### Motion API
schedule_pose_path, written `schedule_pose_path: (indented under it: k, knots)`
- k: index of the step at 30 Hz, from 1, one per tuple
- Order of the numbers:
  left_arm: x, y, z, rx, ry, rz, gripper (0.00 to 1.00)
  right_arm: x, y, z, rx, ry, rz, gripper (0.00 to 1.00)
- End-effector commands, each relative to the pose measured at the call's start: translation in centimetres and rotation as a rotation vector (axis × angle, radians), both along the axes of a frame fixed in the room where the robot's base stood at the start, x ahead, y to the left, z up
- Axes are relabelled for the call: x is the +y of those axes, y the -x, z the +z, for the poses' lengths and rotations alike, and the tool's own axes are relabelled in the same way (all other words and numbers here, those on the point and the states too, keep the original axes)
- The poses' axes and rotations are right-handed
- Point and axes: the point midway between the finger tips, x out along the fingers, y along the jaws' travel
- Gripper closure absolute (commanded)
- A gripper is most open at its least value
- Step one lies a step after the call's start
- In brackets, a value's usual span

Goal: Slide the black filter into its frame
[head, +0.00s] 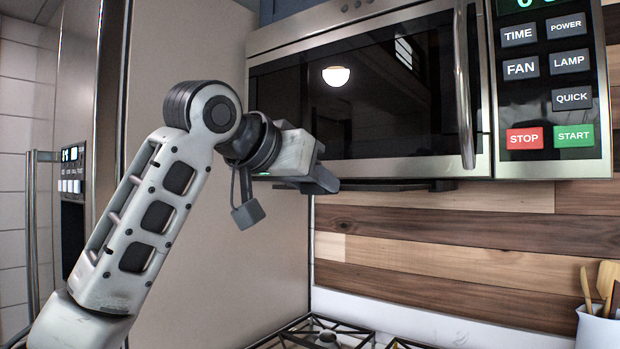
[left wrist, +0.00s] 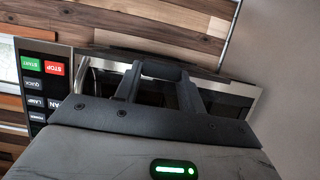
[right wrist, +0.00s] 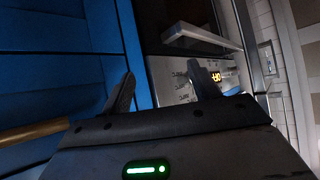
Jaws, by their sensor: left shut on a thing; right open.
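The black filter (head: 395,186) shows in the head view as a thin dark strip along the microwave's underside. In the left wrist view it is a dark strip (left wrist: 208,73) beyond my fingers. My left gripper (head: 326,182) is shut on it near its left end, just below the microwave's lower left. The fingers show in the left wrist view (left wrist: 160,72). The filter's frame is hidden under the microwave (head: 400,168), so I cannot tell how far the filter sits in it. My right gripper (right wrist: 162,75) is open and empty, out of the head view.
A tall panel (head: 215,260) stands close left of the microwave. The stove grates (head: 325,335) lie below, and a utensil pot (head: 598,325) stands at lower right. The right wrist view shows a blue cabinet (right wrist: 60,60) and an oven with a lit display (right wrist: 217,77).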

Motion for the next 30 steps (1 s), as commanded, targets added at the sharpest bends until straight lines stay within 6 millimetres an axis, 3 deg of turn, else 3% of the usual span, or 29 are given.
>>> schedule_pose_path:
  k: [30]
  knots:
    - [-0.36, -0.44, 0.08, -0.002, 0.000, 0.000, 0.87, -0.08, -0.06, 0.99, -0.002, 0.001, -0.001, 0.39]
